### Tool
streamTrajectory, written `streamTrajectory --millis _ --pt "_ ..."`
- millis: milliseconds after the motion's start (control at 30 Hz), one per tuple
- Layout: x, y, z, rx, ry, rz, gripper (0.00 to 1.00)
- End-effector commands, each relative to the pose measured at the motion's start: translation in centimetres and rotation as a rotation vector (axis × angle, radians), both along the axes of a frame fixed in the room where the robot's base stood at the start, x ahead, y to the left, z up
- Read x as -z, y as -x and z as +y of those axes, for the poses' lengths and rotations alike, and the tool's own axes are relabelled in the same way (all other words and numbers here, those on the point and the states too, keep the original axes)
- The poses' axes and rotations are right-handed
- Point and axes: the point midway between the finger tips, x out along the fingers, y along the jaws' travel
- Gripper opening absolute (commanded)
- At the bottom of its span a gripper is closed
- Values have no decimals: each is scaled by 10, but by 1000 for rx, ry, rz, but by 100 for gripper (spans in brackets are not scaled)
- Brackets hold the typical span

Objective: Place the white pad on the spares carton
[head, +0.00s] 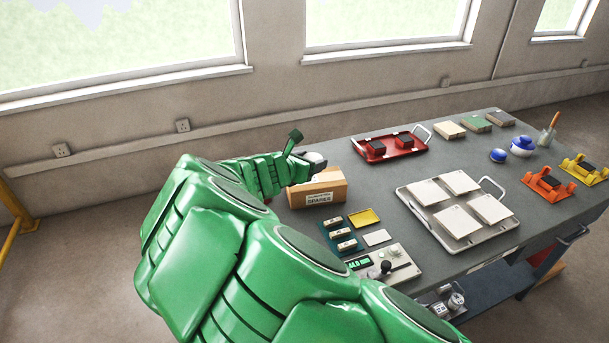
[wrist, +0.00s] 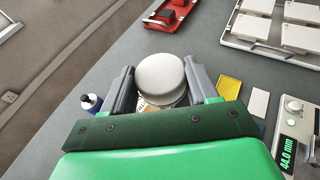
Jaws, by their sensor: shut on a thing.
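The white pad (wrist: 160,75) is a round, pale disc gripped between the two grey fingers of my gripper (wrist: 161,84) in the wrist view. In the head view the pad (head: 316,158) shows small at the end of my green arm. The spares carton (head: 325,193) is a brown box with a white SPARES label at the left end of the bench. The pad is over or just behind the carton's top; I cannot tell if they touch. In the wrist view the pad and my gripper hide most of the carton.
A teal tray with small blocks (head: 342,236), a yellow tray (head: 365,218) and a gauge with a display (head: 392,257) lie near the carton. A red tray (head: 372,155) is behind it.

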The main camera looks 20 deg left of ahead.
Motion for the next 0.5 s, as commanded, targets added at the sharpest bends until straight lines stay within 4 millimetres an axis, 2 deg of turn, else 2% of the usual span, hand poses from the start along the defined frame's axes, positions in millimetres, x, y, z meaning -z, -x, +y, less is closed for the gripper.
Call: streamTrajectory --millis 133,500 --pt "11 -16 12 -4 -2 3 28" --pt "48 -40 30 -2 -1 3 28"
